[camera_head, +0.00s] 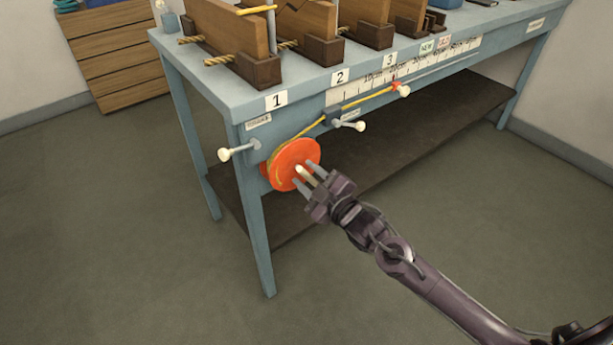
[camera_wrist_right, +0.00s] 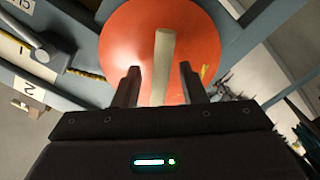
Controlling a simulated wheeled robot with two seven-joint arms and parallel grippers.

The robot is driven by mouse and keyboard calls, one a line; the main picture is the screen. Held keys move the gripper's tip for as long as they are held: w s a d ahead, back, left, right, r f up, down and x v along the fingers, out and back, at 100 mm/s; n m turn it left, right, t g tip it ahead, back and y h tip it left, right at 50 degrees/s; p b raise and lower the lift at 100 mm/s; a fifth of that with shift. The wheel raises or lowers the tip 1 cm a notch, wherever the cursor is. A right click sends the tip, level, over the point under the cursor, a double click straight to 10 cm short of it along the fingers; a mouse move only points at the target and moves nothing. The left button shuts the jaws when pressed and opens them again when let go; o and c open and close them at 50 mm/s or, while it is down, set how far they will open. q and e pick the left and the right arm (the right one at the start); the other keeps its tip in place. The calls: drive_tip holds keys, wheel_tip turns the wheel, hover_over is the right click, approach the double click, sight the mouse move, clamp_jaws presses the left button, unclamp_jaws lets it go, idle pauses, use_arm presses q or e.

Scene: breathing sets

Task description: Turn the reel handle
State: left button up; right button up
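The orange reel (camera_head: 292,160) is mounted on the front of the blue bench, near its left leg. A yellow rope (camera_head: 311,132) runs from it up to the right. Its pale handle (camera_head: 304,172) sticks out from the reel's face. My right gripper (camera_head: 310,176) is open at the reel, with a finger on either side of the handle. In the right wrist view, the handle (camera_wrist_right: 163,62) stands between the two fingertips (camera_wrist_right: 160,75), with gaps on both sides. My left gripper is not in view.
A white-knobbed lever (camera_head: 225,154) juts out left of the reel, and another white knob (camera_head: 360,125) is to its upper right. Brown wooden stands (camera_head: 258,70) hold boards on the bench top (camera_head: 215,85). The floor (camera_head: 130,250) in front is clear.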

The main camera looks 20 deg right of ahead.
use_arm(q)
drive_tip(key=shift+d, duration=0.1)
use_arm(e)
drive_tip(key=shift+w+a, duration=0.15)
drive_tip(key=shift+w, duration=0.2)
clamp_jaws()
drive_tip(key=shift+r+n+p, duration=0.15)
drive_tip(key=shift+n+p, duration=0.3)
drive_tip(key=shift+n, duration=0.45)
drive_tip(key=shift+f+n, duration=0.2)
drive_tip(key=shift+n, duration=0.1)
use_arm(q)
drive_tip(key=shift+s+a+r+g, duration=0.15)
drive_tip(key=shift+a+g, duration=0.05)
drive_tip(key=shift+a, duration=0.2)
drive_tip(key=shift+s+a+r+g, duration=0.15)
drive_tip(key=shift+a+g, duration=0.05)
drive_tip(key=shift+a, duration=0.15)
